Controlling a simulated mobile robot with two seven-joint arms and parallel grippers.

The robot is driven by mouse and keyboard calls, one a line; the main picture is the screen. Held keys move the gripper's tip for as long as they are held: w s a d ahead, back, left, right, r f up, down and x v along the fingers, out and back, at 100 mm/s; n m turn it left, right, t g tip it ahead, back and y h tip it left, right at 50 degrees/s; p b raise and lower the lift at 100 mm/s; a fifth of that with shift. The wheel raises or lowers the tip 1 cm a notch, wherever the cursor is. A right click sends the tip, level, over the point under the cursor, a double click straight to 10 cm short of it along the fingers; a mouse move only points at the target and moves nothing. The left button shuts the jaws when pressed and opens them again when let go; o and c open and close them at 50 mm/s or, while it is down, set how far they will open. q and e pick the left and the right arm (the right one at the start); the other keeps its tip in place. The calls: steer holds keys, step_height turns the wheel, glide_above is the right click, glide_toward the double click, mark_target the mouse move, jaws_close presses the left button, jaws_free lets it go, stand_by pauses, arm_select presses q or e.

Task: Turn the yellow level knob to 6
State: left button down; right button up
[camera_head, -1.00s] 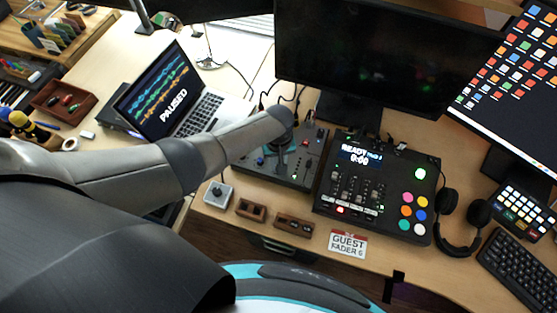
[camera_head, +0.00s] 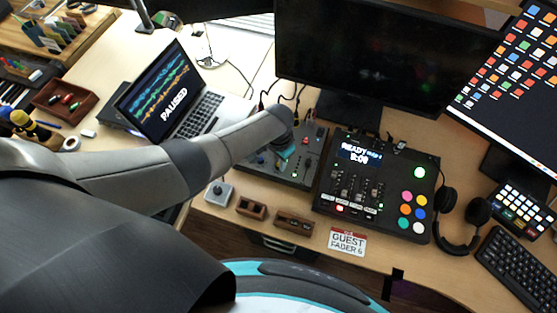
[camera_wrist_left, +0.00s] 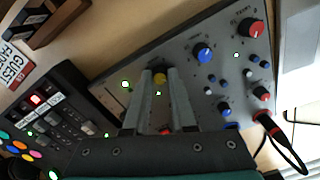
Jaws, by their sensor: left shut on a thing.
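In the left wrist view the yellow level knob (camera_wrist_left: 160,78) sits on the grey control panel (camera_wrist_left: 125,82), between the tips of my left gripper (camera_wrist_left: 160,72). The two grey fingers are closed on it from both sides. The knob's pointer and scale cannot be read. My right gripper is out of view.
A blue knob (camera_wrist_left: 203,53) and a red knob (camera_wrist_left: 256,28) share the panel. A black mixer (camera_head: 350,200) with faders stands to its right, a laptop (camera_head: 190,105) to its left. A sign reading GUEST FADER 6 (camera_head: 347,242) lies in front.

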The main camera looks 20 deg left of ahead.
arm_select(q)
steer(key=m, duration=1.3)
steer(key=shift+b, duration=0.4)
stand_by(0.3)
steer(key=c, duration=0.7)
jaws_free()
steer(key=shift+c, duration=0.2)
steer(key=shift+r, duration=0.15)
step_height(320, 180, up, 15)
steer(key=p, duration=0.4)
steer(key=shift+p, duration=0.35)
